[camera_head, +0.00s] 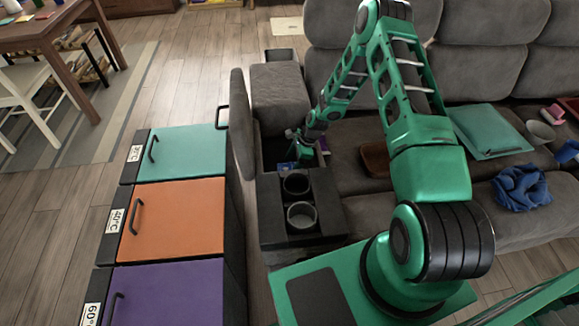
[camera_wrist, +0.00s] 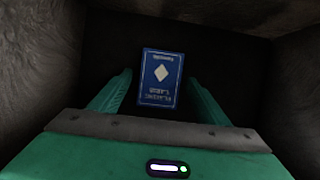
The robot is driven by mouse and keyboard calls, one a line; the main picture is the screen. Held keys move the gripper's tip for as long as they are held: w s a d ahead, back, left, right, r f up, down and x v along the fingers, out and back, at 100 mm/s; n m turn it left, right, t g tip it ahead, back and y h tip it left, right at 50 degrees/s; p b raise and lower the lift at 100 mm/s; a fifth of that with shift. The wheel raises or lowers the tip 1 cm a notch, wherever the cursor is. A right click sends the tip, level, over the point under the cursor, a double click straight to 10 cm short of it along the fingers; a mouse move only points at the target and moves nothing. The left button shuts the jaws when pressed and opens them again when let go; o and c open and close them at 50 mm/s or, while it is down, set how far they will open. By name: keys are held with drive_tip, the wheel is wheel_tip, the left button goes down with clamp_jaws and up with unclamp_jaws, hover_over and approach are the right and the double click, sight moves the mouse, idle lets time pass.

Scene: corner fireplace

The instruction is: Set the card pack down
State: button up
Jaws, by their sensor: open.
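The card pack (camera_wrist: 160,92) is a blue box with a white diamond and white lettering, in the middle of the wrist view. It is inside a dark, walled compartment. My gripper (camera_wrist: 159,78) is open, with one green finger on each side of the pack and a visible gap at each side. In the head view my gripper (camera_head: 303,154) reaches down into the open storage compartment of the sofa's console. A small blue patch (camera_head: 287,166) shows beside it; I cannot tell whether this is the pack.
The console's cup holders (camera_head: 301,215) are in front of the compartment. A brown tray (camera_head: 375,159) and a teal cushion (camera_head: 488,131) are on the sofa to the right. Teal, orange (camera_head: 172,219) and purple laundry bins stand to the left. Compartment walls closely surround my gripper.

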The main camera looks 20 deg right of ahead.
drive_tip(key=s+d+r+n+h, duration=0.1)
drive_tip(key=s+d+r+n, duration=0.35)
drive_tip(key=r, duration=0.75)
drive_tip(key=s+d+r+n+h, duration=0.15)
drive_tip(key=s+d+r, duration=0.5)
drive_tip(key=r, duration=0.65)
drive_tip(key=s+d+r+n+h, duration=0.2)
drive_tip(key=s+d+r, duration=0.35)
drive_tip(key=r, duration=0.65)
drive_tip(key=s+r+n, duration=0.3)
drive_tip(key=s+r, duration=0.2)
drive_tip(key=s, duration=0.7)
drive_tip(key=s+r+n, duration=0.2)
drive_tip(key=s+r, duration=0.4)
drive_tip(key=s, duration=0.6)
drive_tip(key=shift+s+a+n+g, duration=0.3)
drive_tip(key=shift+a+n+g, duration=0.1)
drive_tip(key=shift+a, duration=0.05)
